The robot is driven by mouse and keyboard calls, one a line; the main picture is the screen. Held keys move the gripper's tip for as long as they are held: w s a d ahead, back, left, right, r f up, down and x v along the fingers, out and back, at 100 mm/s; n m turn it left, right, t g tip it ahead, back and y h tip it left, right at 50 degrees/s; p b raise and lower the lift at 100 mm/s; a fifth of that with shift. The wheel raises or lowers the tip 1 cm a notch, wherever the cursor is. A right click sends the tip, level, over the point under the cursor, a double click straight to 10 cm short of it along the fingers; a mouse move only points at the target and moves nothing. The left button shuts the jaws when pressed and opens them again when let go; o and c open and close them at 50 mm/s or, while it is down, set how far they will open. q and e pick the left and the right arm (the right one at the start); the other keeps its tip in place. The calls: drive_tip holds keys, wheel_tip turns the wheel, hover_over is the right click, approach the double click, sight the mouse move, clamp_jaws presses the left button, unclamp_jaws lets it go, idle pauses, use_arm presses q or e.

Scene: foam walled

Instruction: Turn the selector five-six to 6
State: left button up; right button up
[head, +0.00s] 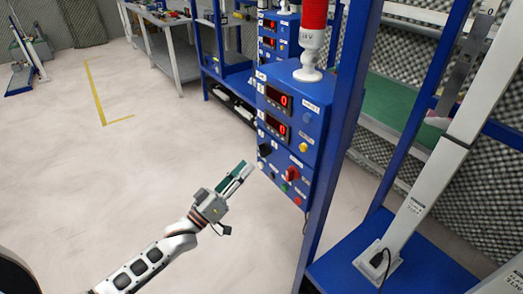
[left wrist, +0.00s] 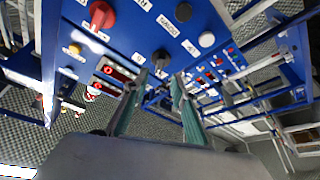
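The blue control panel (head: 282,152) stands at the centre of the head view, with knobs and buttons on its front. A black selector knob (head: 265,150) sits at its lower left; a black knob (left wrist: 161,58) is also straight ahead of my fingers in the left wrist view. I cannot read which label marks five-six, nor the knob's setting. My left gripper (head: 244,169) points at the panel's lower front. In the left wrist view its two green-grey fingers (left wrist: 157,80) are apart, with nothing between them and the black knob just beyond their tips. My right gripper is not in view.
A red selector knob (head: 292,174) and several buttons are close by on the panel. Two red displays (head: 279,100) sit above. A blue upright post (head: 337,130) stands right of the panel. The floor (head: 120,190) to the left is clear.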

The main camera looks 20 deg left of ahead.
sight(262, 151)
use_arm(q)
drive_tip(key=x, duration=0.7)
clamp_jaws()
